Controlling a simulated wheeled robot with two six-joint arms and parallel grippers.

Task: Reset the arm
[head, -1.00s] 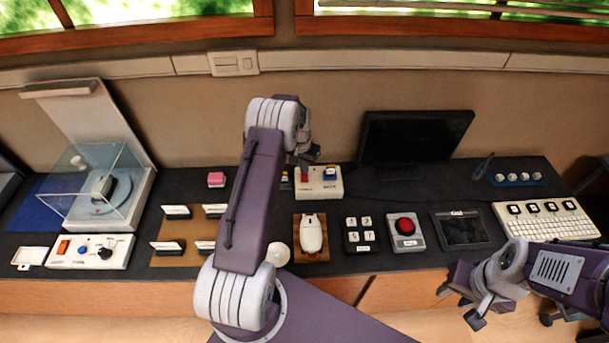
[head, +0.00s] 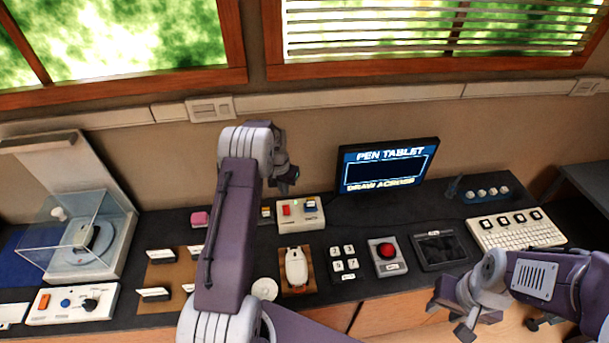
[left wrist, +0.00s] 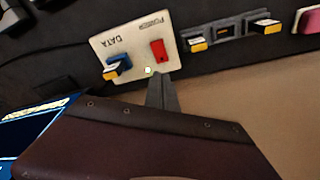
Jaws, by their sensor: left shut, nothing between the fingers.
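My left arm rises across the middle of the head view, its gripper (head: 288,182) above the back of the counter near the cream switch box (head: 300,213). In the left wrist view my left gripper (left wrist: 160,80) is shut and empty, with its tips just by the box (left wrist: 110,45). The box bears a red POWER switch (left wrist: 157,50), a lit green lamp (left wrist: 148,70) and a blue plug (left wrist: 118,66) at DATA. My right gripper (head: 452,318) is open and empty at the counter's front right.
The monitor (head: 388,167) shows "PEN TABLET, DRAW ACROSS". A clear-covered turntable (head: 85,235) is at left.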

